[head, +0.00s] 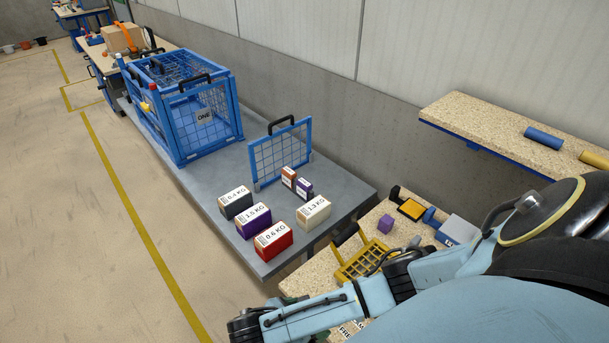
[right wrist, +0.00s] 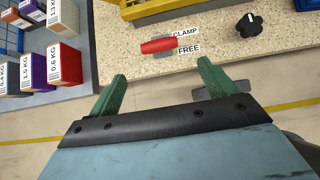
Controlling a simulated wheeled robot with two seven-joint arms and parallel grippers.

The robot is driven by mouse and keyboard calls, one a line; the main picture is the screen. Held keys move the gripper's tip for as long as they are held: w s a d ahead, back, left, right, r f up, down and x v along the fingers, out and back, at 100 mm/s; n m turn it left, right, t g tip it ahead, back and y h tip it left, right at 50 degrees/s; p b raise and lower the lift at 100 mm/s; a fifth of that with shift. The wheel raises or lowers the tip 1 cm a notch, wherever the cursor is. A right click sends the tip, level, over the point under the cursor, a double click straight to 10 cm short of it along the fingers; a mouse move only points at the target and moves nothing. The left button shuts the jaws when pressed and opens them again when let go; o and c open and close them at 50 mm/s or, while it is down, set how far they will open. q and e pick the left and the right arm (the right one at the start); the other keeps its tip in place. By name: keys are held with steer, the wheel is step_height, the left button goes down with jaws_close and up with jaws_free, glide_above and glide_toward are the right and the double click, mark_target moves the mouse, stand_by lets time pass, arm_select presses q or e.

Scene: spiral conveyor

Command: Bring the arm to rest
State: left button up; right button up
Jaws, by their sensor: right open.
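My right gripper (right wrist: 162,70) shows its two green fingers spread apart in the right wrist view. Nothing is between them. It hangs near the edge of a speckled workbench (right wrist: 115,60), with a red handle (right wrist: 158,45) beyond the fingertips, beside the labels CLAMP and FREE. In the head view, light-blue links of my arm reach in from the lower right over that workbench (head: 298,287), and the gripper's fingers cannot be made out there. My left gripper is in neither view.
A grey platform (head: 195,180) carries a blue mesh cage (head: 205,112), an upright mesh panel (head: 280,150) and several weight-labelled boxes (head: 273,238). The bench holds a yellow slotted tray (head: 362,264), a purple cube (head: 385,224) and a black knob (right wrist: 249,23). A shelf (head: 490,122) juts from the wall.

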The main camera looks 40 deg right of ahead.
steer(key=shift+a+r, duration=0.3)
stand_by(0.5)
steer(key=b+x, duration=0.2)
steer(key=x, duration=1.1)
steer(key=shift+w+d+f, duration=0.1)
steer(key=shift+d+f, duration=0.05)
steer(key=shift+d, duration=0.05)
